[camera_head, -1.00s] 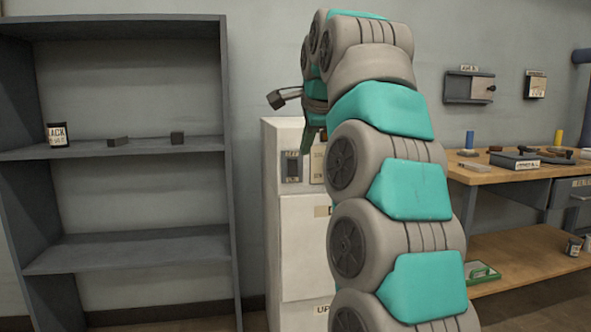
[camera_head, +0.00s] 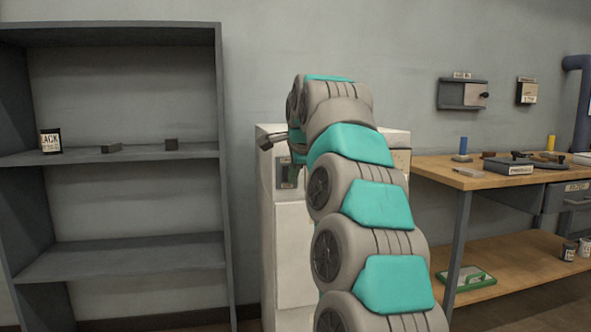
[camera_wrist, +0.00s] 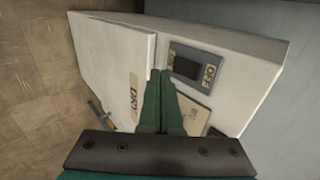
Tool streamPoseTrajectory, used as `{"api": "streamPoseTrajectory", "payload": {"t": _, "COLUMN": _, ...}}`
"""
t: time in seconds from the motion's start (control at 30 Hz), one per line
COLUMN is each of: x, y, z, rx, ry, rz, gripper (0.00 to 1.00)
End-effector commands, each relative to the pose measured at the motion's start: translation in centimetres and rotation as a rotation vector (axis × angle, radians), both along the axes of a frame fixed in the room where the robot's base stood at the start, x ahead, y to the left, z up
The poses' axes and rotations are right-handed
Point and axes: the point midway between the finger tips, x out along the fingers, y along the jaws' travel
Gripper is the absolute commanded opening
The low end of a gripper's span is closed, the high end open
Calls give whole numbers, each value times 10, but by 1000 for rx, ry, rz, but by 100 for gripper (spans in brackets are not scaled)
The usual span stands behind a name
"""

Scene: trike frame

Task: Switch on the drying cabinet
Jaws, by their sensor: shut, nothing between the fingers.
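The drying cabinet (camera_head: 293,245) is a white upright box standing behind my arm. Its grey switch panel (camera_head: 287,174) is on the upper front, partly covered by my arm. In the wrist view the cabinet (camera_wrist: 108,50) shows a door label reading "DRY", partly cut off. The switch (camera_wrist: 187,68) there is a dark rocker with an "OFF" label at one end; the other label is partly hidden. I cannot tell which way the rocker is tipped. My gripper (camera_wrist: 160,76) has green fingers, shut and empty, with tips close beside the panel. Contact cannot be told.
A grey shelf (camera_head: 130,257) stands left of the cabinet, with a jar (camera_head: 50,141) and two dark blocks. A wooden workbench (camera_head: 470,178) with tools is on the right. Wall boxes (camera_head: 462,95) hang above it. My arm hides much of the cabinet front.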

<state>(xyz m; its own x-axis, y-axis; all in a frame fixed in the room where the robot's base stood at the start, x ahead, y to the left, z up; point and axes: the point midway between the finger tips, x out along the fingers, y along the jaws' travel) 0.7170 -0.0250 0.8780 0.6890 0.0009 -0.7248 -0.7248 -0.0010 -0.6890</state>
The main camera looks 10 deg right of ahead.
Motion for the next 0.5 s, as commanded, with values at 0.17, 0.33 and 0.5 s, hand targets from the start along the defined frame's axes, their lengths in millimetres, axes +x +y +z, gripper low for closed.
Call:
{"api": "streamPoseTrajectory", "payload": {"t": 0.17, "x": 15, "y": 0, "z": -3, "rx": -1, "ry": 2, "rz": -1, "gripper": 0}}
{"api": "streamPoseTrajectory", "payload": {"t": 0.33, "x": 26, "y": 0, "z": -4, "rx": 0, "ry": 5, "rz": 0, "gripper": 0}}
{"api": "streamPoseTrajectory", "payload": {"t": 0.5, "x": 32, "y": 0, "z": -5, "rx": -1, "ry": 2, "rz": 1, "gripper": 0}}
